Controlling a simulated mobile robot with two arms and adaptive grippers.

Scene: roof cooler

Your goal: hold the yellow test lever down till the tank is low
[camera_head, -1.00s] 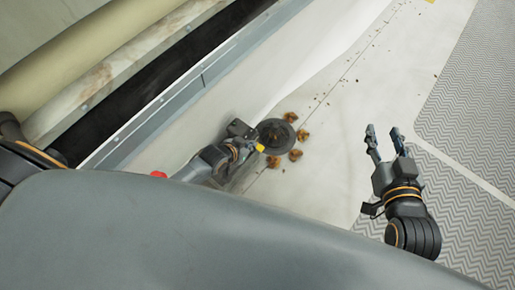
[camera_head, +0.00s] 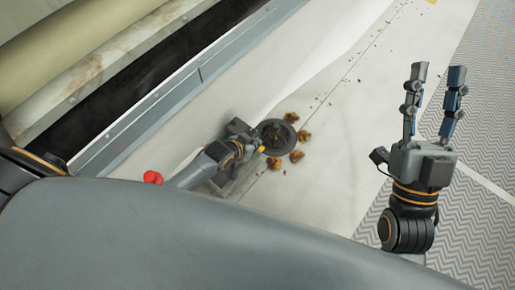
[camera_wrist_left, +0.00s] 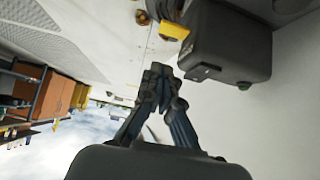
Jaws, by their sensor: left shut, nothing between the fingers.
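The yellow lever (camera_head: 261,149) shows as a small yellow tip beside my left gripper (camera_head: 243,130) in the head view. The left wrist view shows a yellow piece (camera_wrist_left: 174,30) beside a dark grey box (camera_wrist_left: 232,48). There my left gripper (camera_wrist_left: 161,72) is shut and empty, its fingertips below the yellow piece with a small gap seen between them; true contact is hard to judge. A clear, box-like shape (camera_head: 236,184), perhaps the tank, is partly hidden by my left arm; its level cannot be read. My right gripper (camera_head: 434,75) is open and empty at the right.
A round dark drain (camera_head: 276,136) lies right of the lever with several brown clumps (camera_head: 297,156) around it. A red knob (camera_head: 152,177) shows at the left. A grey-edged wall runs along the upper left. The pale floor and patterned walkway (camera_head: 480,110) are mostly clear.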

